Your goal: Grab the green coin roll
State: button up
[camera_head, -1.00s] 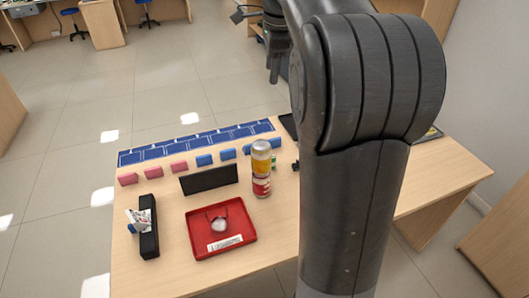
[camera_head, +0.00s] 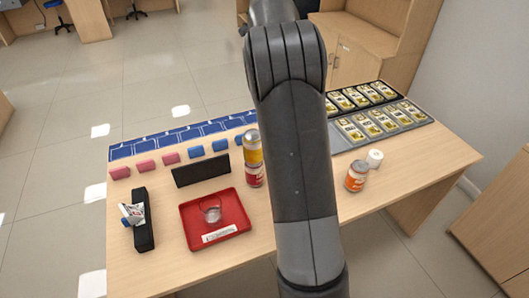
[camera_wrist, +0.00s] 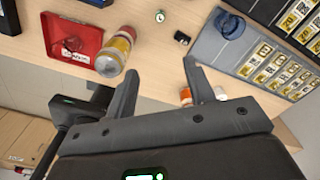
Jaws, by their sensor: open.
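In the wrist view a small round thing with a green rim and pale face (camera_wrist: 160,16) lies on the table beyond my gripper. It may be the end of the green coin roll; it is too small to tell. My gripper (camera_wrist: 161,66) is open and empty over the table, with bare tabletop between its fingers. The green-rimmed thing lies ahead of the fingertips, apart from them. In the head view my arm hides the gripper and that part of the table.
Stacked yellow and red cans (camera_head: 254,158) stand beside a red tray (camera_head: 188,230). Pink (camera_head: 171,158) and blue blocks (camera_head: 220,146) line a blue strip. An orange can (camera_head: 356,176), white roll (camera_head: 375,158) and grey bill tray (camera_head: 405,122) are at right. A small black object (camera_wrist: 181,38) lies ahead.

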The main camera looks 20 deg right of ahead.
notch_tip(320, 180, down, 32)
jog(key=shift+r, duration=0.25)
grip_shut()
dwell(0.4)
